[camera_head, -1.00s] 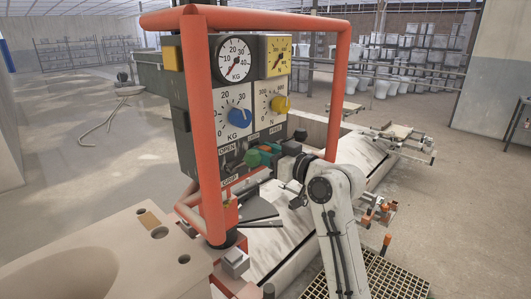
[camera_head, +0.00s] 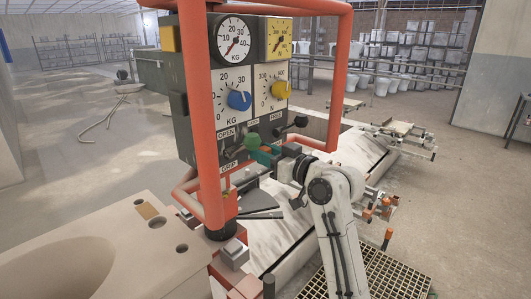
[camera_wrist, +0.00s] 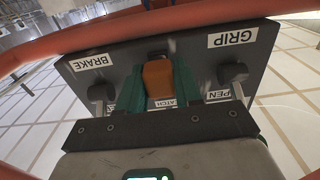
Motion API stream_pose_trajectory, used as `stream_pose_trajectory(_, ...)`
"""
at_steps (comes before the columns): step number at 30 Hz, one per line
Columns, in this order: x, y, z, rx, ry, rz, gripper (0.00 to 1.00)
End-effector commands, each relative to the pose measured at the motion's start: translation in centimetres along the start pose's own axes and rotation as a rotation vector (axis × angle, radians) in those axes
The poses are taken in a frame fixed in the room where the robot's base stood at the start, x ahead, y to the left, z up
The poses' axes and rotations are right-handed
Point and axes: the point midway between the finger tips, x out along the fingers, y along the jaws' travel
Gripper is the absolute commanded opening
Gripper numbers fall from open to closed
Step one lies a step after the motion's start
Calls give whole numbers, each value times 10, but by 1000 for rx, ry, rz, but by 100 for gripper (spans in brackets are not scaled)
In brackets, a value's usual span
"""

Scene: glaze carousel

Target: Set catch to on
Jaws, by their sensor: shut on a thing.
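The catch is an orange knob (camera_wrist: 158,80) on the dark control panel (camera_wrist: 195,62), seen in the wrist view above a partly hidden label ending in "ATCH". The teal fingers of my gripper (camera_wrist: 158,92) stand on both sides of the knob and are shut on it.
Dark levers (camera_wrist: 234,73) and (camera_wrist: 101,93) flank the knob closely in the wrist view. A red tube frame (camera_head: 205,120) surrounds the panel. A blue dial (camera_head: 240,100) and a yellow dial (camera_head: 278,89) sit above.

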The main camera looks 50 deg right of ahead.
Motion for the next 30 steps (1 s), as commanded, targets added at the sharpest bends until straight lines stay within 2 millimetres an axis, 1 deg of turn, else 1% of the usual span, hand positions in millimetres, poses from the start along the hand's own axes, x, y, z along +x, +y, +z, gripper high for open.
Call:
stream_pose_trajectory(1, 0, 0, 5, 4, -11, -1, 0)
stream_pose_trajectory(7, 0, 0, 7, 5, -16, -1, 0)
stream_pose_trajectory(8, 0, 0, 7, 5, -16, -1, 36)
stream_pose_trajectory(14, 0, 0, 6, 4, -13, -1, 55)
stream_pose_trajectory(23, -3, 0, 4, 3, -9, 0, 55)
stream_pose_trajectory(26, -12, 1, 5, 3, -7, 2, 55)
stream_pose_trajectory(30, -36, 1, 6, 2, -8, 2, 55)
